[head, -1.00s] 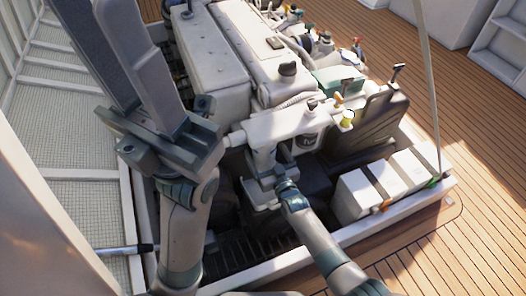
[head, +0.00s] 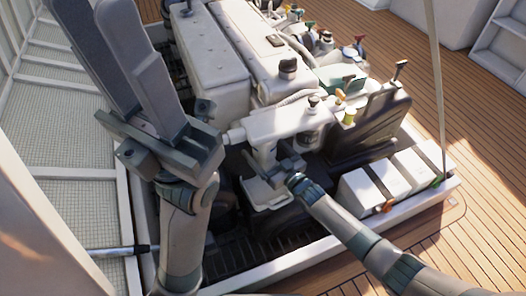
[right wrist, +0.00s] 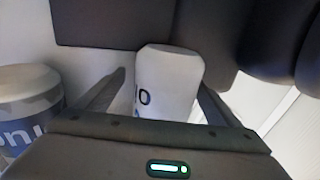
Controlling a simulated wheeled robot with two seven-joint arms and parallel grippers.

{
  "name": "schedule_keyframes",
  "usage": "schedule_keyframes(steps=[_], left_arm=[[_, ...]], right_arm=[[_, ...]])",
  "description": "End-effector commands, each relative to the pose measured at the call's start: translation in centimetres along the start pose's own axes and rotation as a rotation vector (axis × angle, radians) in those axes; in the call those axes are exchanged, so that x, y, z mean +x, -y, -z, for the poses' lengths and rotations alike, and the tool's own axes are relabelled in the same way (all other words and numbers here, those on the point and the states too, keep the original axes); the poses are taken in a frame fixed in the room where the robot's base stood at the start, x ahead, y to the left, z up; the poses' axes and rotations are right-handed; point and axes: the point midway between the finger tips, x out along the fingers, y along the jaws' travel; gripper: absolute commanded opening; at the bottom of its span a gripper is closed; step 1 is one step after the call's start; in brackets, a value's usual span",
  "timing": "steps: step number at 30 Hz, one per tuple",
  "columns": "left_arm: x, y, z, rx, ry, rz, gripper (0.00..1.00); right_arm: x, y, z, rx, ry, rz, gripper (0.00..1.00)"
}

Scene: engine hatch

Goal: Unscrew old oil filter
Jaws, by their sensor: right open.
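The oil filter is a white canister (right wrist: 168,82) in the right wrist view, with dark letters that look upside down. It stands between the two spread fingers of my right gripper (right wrist: 160,88), and gaps show at its sides. In the head view the right gripper (head: 280,168) is below the white housing (head: 275,124) at the engine's near end; the filter there is largely hidden. My left gripper (head: 92,12) is open and empty, raised at the upper left, away from the filter.
A second canister with a grey band (right wrist: 28,100) stands beside the filter; it also shows in the head view (head: 312,134). White boxes (head: 405,172) line the hatch's right side. A dark tank (head: 372,128) stands behind them. A pale tray (head: 264,194) lies below the gripper.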

Motion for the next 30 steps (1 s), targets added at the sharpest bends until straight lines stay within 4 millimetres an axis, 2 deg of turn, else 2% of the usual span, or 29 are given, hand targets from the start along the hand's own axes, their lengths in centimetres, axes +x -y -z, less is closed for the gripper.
schedule_keyframes(steps=[1, 5, 15, 16, 17, 24, 25, 30], left_arm=[[-1.01, -0.05, 0.12, 0.000, 0.000, 0.000, 0.31], [-1.81, -0.10, 0.23, 0.000, 0.000, 0.000, 0.31], [-1.88, -0.10, 0.24, 0.000, 0.000, 0.000, 0.31], [-1.88, -0.10, 0.24, 0.000, 0.000, 0.000, 0.31], [-1.88, -0.10, 0.24, 0.000, 0.000, 0.000, 0.31], [-1.89, -0.10, 0.24, 0.000, 0.000, 0.000, 0.31], [-1.89, -0.10, 0.24, 0.000, 0.000, 0.000, 0.31], [-1.45, -0.08, 0.19, 0.000, 0.000, 0.000, 0.31]], right_arm=[[0.19, -0.14, -0.23, -0.009, -0.005, 0.027, 0.87], [0.19, 0.06, -0.13, -0.005, -0.005, 0.084, 0.87], [0.09, 0.21, 0.05, 0.001, -0.001, 0.110, 0.87], [0.09, 0.21, 0.05, 0.001, -0.001, 0.110, 0.84], [0.10, 0.21, 0.05, 0.001, -0.001, 0.110, 0.77], [0.10, -0.01, 0.06, 0.000, -0.001, 0.106, 0.20], [0.10, -0.05, 0.07, 0.000, -0.001, 0.106, 0.16], [0.18, -0.15, 0.31, 0.001, -0.003, 0.087, 0.16]])
